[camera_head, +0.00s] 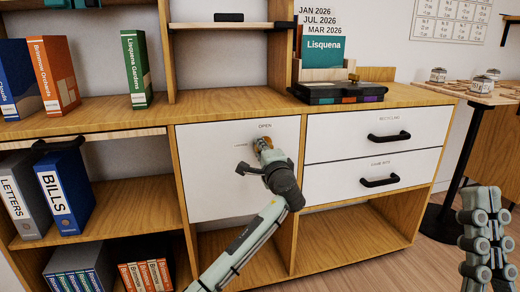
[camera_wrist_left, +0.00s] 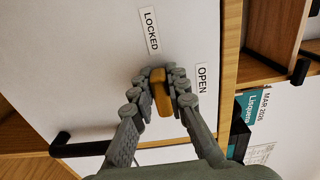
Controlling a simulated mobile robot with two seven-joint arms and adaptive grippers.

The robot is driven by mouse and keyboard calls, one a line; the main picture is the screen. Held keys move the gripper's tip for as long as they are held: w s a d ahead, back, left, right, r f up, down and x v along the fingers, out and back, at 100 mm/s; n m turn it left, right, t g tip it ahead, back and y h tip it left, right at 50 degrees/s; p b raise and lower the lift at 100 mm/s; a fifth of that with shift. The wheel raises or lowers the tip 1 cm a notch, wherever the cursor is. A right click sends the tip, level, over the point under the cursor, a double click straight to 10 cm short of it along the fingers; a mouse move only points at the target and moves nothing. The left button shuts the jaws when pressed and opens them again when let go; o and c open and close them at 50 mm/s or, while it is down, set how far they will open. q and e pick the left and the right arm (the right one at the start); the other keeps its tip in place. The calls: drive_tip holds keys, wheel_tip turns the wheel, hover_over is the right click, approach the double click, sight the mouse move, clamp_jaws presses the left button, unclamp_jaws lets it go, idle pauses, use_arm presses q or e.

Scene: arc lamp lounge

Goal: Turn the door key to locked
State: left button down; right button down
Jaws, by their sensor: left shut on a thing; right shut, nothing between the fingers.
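A brass-coloured key (camera_wrist_left: 161,92) sits in the white cabinet door (camera_head: 215,185). My left gripper (camera_wrist_left: 160,95) is shut on the key, one finger on each side; in the head view this gripper (camera_head: 264,150) covers most of it. In the wrist view the key's long side runs roughly toward the LOCKED label (camera_wrist_left: 150,31). The OPEN label (camera_wrist_left: 201,78) lies off to its right. In the head view the OPEN label (camera_head: 265,126) is above the key and LOCKED is to its left. My right gripper (camera_head: 485,200) is shut and empty at the right edge.
The door's black handle (camera_head: 250,169) is just below left of the key. Two drawers (camera_head: 385,140) with black handles are to the right. Shelves with binders (camera_head: 62,190) and books are to the left. A dark box (camera_head: 338,92) stands on the cabinet top. A round-based table is at right.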

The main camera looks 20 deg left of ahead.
use_arm(q)
drive_tip(key=c, duration=1.5)
unclamp_jaws()
drive_tip(key=v, duration=1.2)
drive_tip(key=shift+d, duration=0.1)
drive_tip(key=shift+f, duration=0.1)
